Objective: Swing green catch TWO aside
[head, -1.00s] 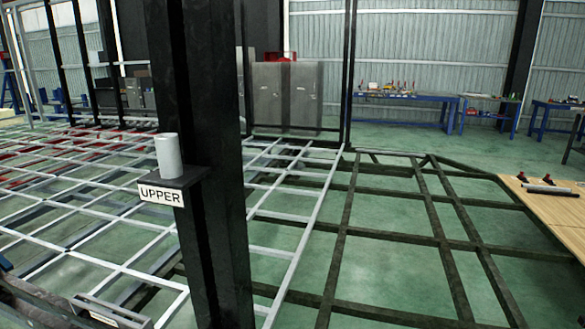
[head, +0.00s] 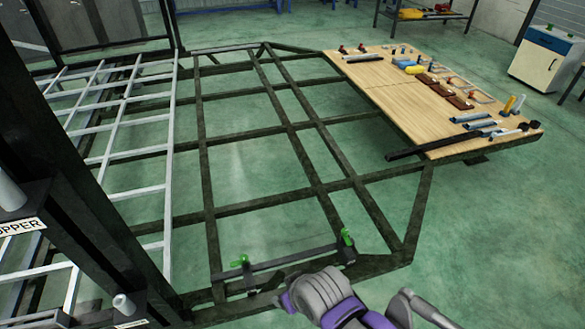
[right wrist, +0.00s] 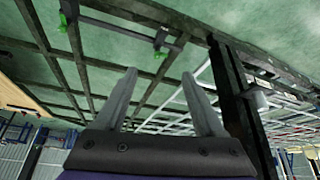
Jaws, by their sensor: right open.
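Two green catches sit at the ends of a dark crossbar (head: 295,257) on the near part of the chassis frame. The left catch (head: 240,262) is nearer the black post, and the right catch (head: 347,237) is nearer the wooden bench. I cannot read any number on either. In the right wrist view the post-side catch (right wrist: 160,55) shows just beyond the fingertips, and the other catch (right wrist: 63,20) is at upper left. My right gripper (right wrist: 159,74) is open and empty, apart from both catches. My purple and grey right arm is at the bottom of the head view. My left gripper is out of view.
A black post (head: 90,220) with a partly cut-off label stands at left, beside a pale grid (head: 120,150). A wooden bench top (head: 400,100) with several tools is at right. A white cabinet (head: 545,60) stands at far right. Green floor shows between the dark beams.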

